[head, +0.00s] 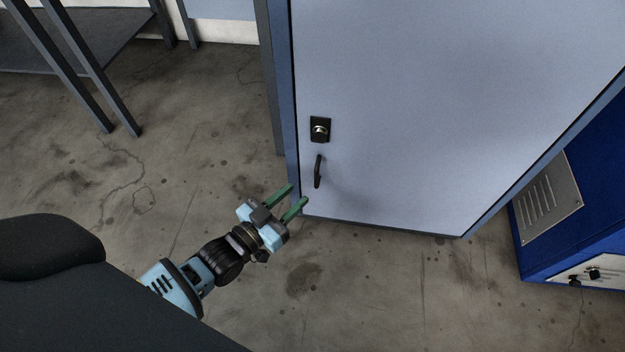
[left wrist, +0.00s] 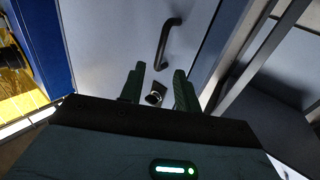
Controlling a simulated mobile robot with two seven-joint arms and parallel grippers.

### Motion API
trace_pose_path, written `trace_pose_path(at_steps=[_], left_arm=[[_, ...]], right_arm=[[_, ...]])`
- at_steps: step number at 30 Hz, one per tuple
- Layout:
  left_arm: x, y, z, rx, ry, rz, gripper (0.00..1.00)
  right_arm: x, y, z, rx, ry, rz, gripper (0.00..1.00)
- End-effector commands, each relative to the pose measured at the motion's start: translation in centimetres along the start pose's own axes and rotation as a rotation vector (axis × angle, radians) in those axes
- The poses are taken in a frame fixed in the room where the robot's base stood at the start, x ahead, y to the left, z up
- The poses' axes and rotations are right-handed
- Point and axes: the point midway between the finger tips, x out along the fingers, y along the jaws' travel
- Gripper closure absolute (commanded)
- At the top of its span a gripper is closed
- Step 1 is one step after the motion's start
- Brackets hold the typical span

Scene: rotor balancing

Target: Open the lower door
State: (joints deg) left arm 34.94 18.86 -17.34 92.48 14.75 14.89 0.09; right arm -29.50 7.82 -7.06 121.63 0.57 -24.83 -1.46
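The lower door (head: 430,110) is a pale grey-blue panel and looks shut in its blue frame. It carries a black handle (head: 318,171) low on its left side, with a black lock (head: 320,129) with a silver centre above it. My left gripper (head: 297,194) has green fingers spread apart with nothing between them. In the head view it is just left of and below the handle. In the left wrist view, the handle (left wrist: 166,42) is beyond the fingertips and the lock (left wrist: 155,95) shows between the fingers, not gripped. My right gripper is in neither view.
A dark blue cabinet (head: 588,180) with a vented plate stands to the right of the door. A metal rack (head: 75,50) with a low shelf stands at the upper left. The concrete floor (head: 390,290) in front of the door is clear.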

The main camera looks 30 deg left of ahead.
Motion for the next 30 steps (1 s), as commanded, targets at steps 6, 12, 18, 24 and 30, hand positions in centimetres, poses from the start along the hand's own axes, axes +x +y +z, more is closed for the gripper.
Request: trace_pose_path(at_steps=[6,12,18,24,30], left_arm=[[3.4,0.0,0.1,-0.001,0.002,-0.001,0.67],[5.8,0.0,0.1,-0.001,0.001,0.0,0.67],[6.7,0.0,0.1,-0.001,-0.002,0.0,0.67],[6.7,0.0,0.0,-0.001,-0.002,0.0,0.67],[6.7,0.0,0.0,-0.001,-0.001,0.0,0.9]], right_arm=[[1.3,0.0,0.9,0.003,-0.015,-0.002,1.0],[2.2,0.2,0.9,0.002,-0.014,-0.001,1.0],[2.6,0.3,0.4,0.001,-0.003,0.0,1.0],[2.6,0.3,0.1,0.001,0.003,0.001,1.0],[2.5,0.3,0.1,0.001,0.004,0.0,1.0]])
